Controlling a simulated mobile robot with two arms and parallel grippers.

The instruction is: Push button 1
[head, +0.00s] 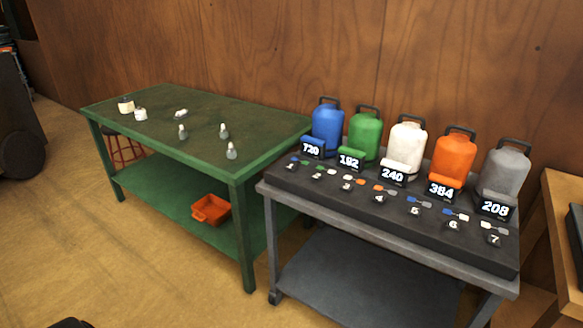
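Button 1 (291,167) is a small light piece marked 1 at the left end of the sloped black panel (390,222). The row of numbered buttons runs from 1 at the left to 7 (494,239) at the right. Small coloured markers lie behind the buttons, blue and green ones near button 1. The panel sits on a grey cart (355,285). Neither of my grippers can be made out in the head view. A dark shape at the bottom left edge is too cut off to identify.
Blue (328,126), green, white, orange and grey canisters stand behind the panel with number displays. A green table (240,168) with small items stands left; an orange bin (211,209) is on its lower shelf. A wooden bench stands right. The left foreground floor is clear.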

